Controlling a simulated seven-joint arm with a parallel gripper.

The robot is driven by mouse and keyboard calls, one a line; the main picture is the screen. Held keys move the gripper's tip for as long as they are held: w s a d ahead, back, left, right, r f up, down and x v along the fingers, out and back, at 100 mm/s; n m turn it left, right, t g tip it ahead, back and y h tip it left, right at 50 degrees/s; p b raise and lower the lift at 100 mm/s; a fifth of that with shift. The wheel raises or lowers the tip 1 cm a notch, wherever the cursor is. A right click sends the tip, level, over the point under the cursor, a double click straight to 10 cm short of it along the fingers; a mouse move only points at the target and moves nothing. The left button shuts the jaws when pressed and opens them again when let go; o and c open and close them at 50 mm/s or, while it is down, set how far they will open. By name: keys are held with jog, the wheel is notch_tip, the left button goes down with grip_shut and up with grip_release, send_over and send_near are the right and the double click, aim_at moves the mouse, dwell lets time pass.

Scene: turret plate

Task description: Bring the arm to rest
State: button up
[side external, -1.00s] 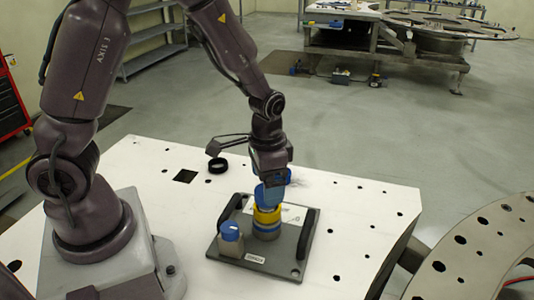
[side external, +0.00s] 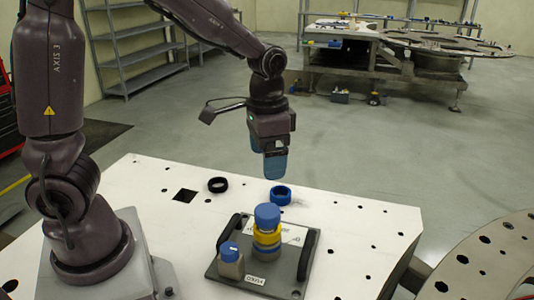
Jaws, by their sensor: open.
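My gripper (side external: 275,168) has blue fingers and hangs in the air above the white table, clear of everything. It is open, with nothing seen between its fingers. Below it, a grey plate (side external: 228,270) with two black handles lies on the table. On the plate stands a stack with a yellow ring (side external: 267,237) around its middle and a blue cap (side external: 267,214) on top. A smaller grey block with a blue knob (side external: 229,250) stands at the plate's left corner.
A round metal plate with holes (side external: 485,265) stands at right. Shelves and another workbench are far back. The air around my gripper is free.

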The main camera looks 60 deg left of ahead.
jog(key=s+d+r+n+t, duration=0.1)
jog(key=s+r+t, duration=0.4)
jog(key=s+r, duration=0.5)
jog(key=s+n, duration=0.1)
jog(key=s, duration=0.1)
jog(key=shift+s+t, duration=0.3)
jog(key=shift+d+r, duration=0.1)
dwell(0.4)
